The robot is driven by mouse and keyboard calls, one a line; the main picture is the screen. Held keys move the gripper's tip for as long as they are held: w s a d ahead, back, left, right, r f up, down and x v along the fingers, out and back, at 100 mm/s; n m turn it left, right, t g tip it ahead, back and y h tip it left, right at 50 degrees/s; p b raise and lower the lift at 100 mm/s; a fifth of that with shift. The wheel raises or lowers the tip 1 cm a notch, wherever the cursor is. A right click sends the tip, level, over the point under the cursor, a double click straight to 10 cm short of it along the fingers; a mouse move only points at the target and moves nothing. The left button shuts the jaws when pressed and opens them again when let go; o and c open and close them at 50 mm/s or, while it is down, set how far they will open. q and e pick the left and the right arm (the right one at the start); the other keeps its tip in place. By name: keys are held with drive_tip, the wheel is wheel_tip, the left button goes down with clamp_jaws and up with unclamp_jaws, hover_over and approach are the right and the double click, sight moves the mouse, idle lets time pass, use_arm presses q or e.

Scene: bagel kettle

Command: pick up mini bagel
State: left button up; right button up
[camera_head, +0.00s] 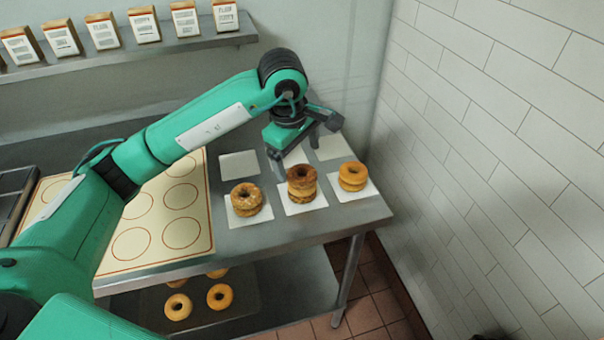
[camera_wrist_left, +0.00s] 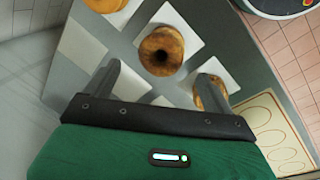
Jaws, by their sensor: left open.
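Several mini bagels stand in three short stacks on white squares: a left stack (camera_head: 246,199), a darker-topped middle stack (camera_head: 302,184) and a right stack (camera_head: 352,176). My left gripper (camera_head: 304,142) is open and empty, above the back row of squares just behind the middle stack. In the left wrist view the middle stack (camera_wrist_left: 161,50) lies ahead, between the lines of my left fingers (camera_wrist_left: 163,76). The left stack (camera_wrist_left: 210,92) shows there partly hidden behind a finger. The right stack is cut off at the top edge. My right gripper is not in view.
A cream mat with printed circles (camera_head: 204,222) lies left of the squares on the steel table. Several bagels (camera_head: 220,296) lie on the lower shelf. A wall shelf (camera_head: 200,42) holds several packets at the back. A tiled wall (camera_head: 480,150) stands to the right.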

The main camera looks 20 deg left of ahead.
sight(301, 170)
use_arm(q)
drive_tip(key=f, duration=0.2)
drive_tip(key=f+p, duration=0.1)
drive_tip(key=f, duration=0.1)
drive_tip(key=shift+w+d, duration=0.2)
drive_tip(key=shift+d, duration=0.05)
drive_tip(key=shift+w+f, duration=0.1)
drive_tip(key=shift+f, duration=0.4)
drive_tip(key=c, duration=1.1)
drive_tip(key=shift+o, duration=0.2)
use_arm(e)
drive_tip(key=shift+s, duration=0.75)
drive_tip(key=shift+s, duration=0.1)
